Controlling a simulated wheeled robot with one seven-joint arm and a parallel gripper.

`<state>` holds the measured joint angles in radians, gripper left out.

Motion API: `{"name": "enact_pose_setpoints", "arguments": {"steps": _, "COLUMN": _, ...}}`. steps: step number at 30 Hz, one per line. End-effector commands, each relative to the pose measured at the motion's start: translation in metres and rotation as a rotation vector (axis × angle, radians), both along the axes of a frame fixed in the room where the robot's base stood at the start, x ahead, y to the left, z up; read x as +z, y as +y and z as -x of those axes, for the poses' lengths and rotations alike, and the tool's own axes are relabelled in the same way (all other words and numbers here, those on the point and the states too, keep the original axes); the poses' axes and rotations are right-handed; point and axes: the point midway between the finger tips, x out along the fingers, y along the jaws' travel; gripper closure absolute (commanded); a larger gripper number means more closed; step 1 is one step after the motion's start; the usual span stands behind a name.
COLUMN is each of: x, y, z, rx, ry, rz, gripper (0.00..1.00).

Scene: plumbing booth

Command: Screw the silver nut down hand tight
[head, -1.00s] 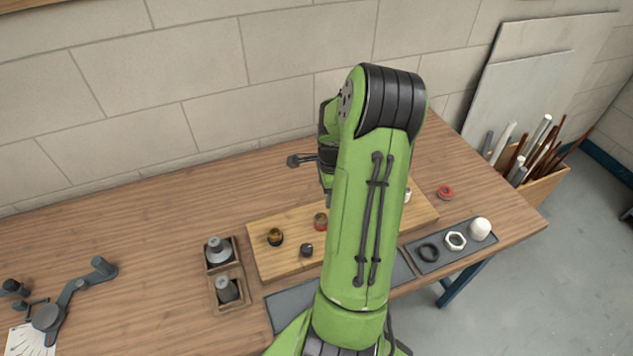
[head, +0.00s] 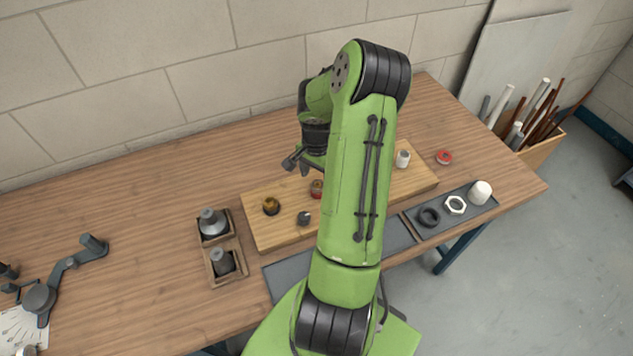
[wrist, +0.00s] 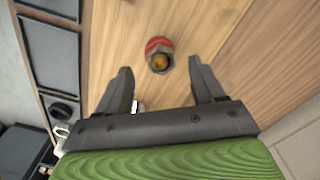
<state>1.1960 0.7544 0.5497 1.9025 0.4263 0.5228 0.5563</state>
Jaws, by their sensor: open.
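A fitting with a red band (head: 317,189) stands on the wooden board, partly behind my arm in the head view. In the wrist view this fitting (wrist: 160,55) shows a brass-coloured centre within a greyish rim; I cannot tell whether that rim is the silver nut. A pale hexagonal ring nut (head: 455,204) lies in the grey tray at the right. My gripper (wrist: 162,82) is open and empty, its fingers on either side of the line toward the red-banded fitting and apart from it. In the head view my gripper (head: 302,164) is above the board, partly hidden by my arm.
The board (head: 270,235) also carries a brass-topped fitting (head: 271,206), a dark small part (head: 304,218) and a white cylinder (head: 403,158). A dark ring (head: 428,217) and a white cap (head: 480,193) share the tray. A red part (head: 444,157) lies beyond. The left table is mostly clear.

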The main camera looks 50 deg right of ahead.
Motion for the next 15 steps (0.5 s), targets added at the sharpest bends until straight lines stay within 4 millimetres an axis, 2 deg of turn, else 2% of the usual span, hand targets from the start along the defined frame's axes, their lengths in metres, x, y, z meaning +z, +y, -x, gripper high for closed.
{"name": "enact_pose_setpoints", "arguments": {"steps": 1, "x": -0.012, "y": 0.001, "z": 0.000, "rx": 0.001, "ry": 0.001, "rz": -0.005, "gripper": 0.32}}
{"name": "enact_pose_setpoints", "arguments": {"steps": 3, "x": -0.023, "y": 0.001, "z": 0.000, "rx": 0.001, "ry": 0.000, "rz": -0.004, "gripper": 0.32}}
{"name": "enact_pose_setpoints", "arguments": {"steps": 6, "x": -0.033, "y": 0.001, "z": 0.000, "rx": 0.000, "ry": 0.000, "rz": -0.002, "gripper": 0.32}}
{"name": "enact_pose_setpoints", "arguments": {"steps": 15, "x": -0.037, "y": 0.000, "z": 0.000, "rx": 0.000, "ry": -0.001, "rz": 0.001, "gripper": 0.32}}
